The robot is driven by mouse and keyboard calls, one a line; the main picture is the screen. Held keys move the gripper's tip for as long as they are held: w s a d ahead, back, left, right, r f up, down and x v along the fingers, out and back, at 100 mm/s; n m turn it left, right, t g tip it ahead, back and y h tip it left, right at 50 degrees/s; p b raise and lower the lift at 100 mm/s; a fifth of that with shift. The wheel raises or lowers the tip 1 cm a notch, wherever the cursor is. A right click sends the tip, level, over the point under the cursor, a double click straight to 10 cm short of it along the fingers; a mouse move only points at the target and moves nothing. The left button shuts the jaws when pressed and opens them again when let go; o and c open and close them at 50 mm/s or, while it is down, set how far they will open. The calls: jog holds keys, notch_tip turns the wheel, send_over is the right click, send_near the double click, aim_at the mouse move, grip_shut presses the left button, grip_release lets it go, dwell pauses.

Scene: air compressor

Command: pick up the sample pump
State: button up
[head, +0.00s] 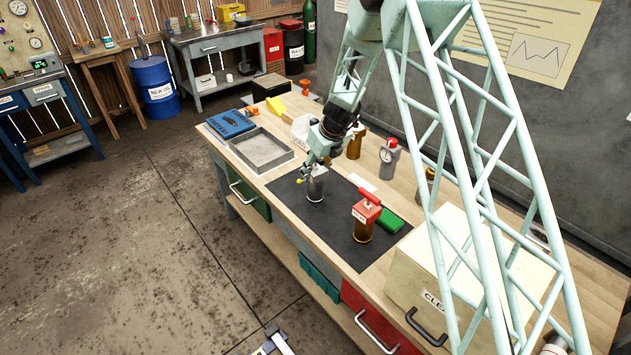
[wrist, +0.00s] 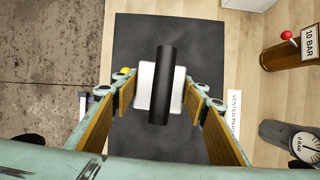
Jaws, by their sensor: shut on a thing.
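The pump looks upright. Its upper part is partly hidden by my gripper in the head view.
An amber cylinder (head: 354,146) and a grey gauge bottle (head: 389,160) stand behind. A metal tray (head: 262,148) is left; a large cream box (head: 425,270) is right.

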aim_at(316, 162)
jog(key=shift+r, duration=0.15)
jog(key=shift+r+p, duration=0.45)
jog(key=shift+r, duration=1.1)
jog(key=shift+s+r, duration=0.1)
jog(key=s+d+b, duration=0.2)
jog(key=s, duration=0.5)
jog(key=s+d+r+b, duration=0.1)
jog(key=s+d+b, duration=0.1)
jog(key=s, duration=0.6)
jog(key=shift+r+b, duration=0.2)
jog(key=shift+b, duration=0.15)
jog(key=shift+s+d, duration=0.1)
